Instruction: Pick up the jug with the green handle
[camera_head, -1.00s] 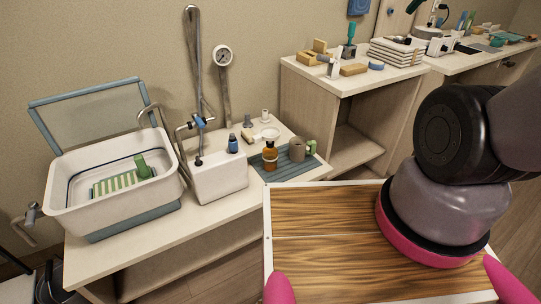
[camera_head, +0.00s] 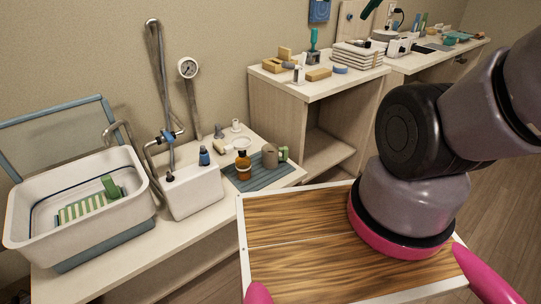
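The jug (camera_head: 270,157) is small and grey-brown with a green handle on its right side. It stands upright on a blue-grey ribbed mat (camera_head: 258,180) on the light counter at the left. An amber bottle with a dark top (camera_head: 243,166) stands just to its left on the same mat. My gripper is not in view; only grey and black links of my arm show at the right, apart from the jug.
A white basin (camera_head: 30,246) with a striped cloth and a white tank (camera_head: 190,192) stand left of the mat. A taller shelf unit (camera_head: 262,112) with blocks and folded towels (camera_head: 357,55) stands to the right. Floor shows at far right.

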